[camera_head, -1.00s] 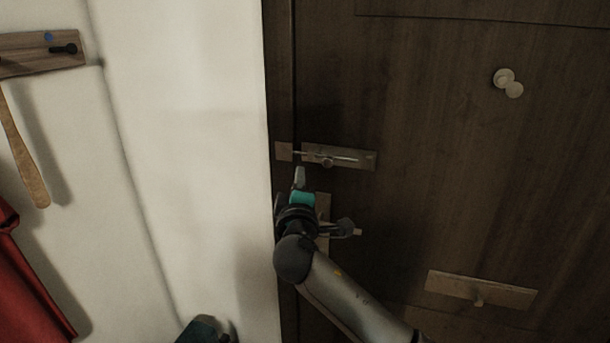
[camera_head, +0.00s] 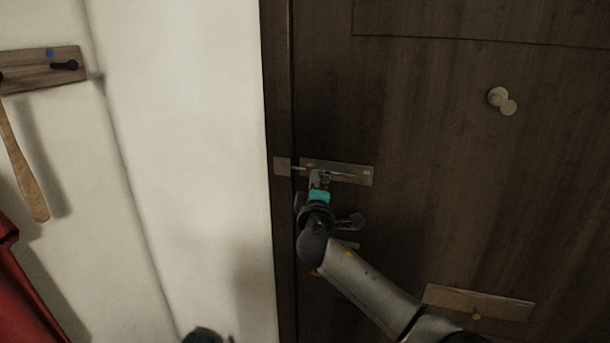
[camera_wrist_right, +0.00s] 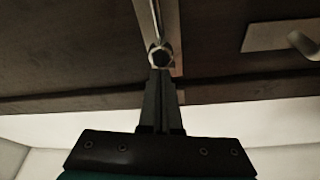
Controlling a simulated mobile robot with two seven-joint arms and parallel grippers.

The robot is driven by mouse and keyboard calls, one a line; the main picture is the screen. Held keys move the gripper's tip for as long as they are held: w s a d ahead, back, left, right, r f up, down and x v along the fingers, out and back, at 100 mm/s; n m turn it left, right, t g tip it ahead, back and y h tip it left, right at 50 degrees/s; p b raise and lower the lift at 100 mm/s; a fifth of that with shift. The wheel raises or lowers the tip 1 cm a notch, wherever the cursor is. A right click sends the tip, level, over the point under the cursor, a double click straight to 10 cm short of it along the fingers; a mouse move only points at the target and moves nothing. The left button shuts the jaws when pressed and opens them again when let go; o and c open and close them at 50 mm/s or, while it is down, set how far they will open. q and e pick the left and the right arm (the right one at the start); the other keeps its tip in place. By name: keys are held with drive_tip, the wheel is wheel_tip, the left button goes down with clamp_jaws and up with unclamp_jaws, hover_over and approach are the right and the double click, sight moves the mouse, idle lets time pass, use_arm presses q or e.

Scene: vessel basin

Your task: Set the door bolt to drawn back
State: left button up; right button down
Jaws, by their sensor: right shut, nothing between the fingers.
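The door bolt is a thin metal rod (camera_head: 343,174) on a pale plate (camera_head: 365,177) along the left part of the dark door. A small keeper plate (camera_head: 282,166) sits left of it on the frame, and the rod's left end appears to reach across the gap toward it. My right gripper (camera_head: 317,176) is shut and empty, its tips at the bolt's knob. In the right wrist view, the shut fingers (camera_wrist_right: 160,76) point at the round knob (camera_wrist_right: 160,56), touching it or very close; the rod (camera_wrist_right: 156,20) runs away beyond it. The keeper is hidden there.
A round door knob (camera_head: 500,99) is at upper right. A plate with a small peg (camera_head: 479,301) is at lower right. The white wall (camera_head: 190,150) is left, with a hook rail (camera_head: 35,72).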

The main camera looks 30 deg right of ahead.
drive_tip(key=shift+s, duration=0.1)
idle(0.3)
drive_tip(key=s+d, duration=0.3)
drive_tip(key=s, duration=0.1)
drive_tip(key=shift+s+d+p, duration=0.1)
drive_tip(key=shift+d+p, duration=0.2)
drive_tip(key=shift+d, duration=0.05)
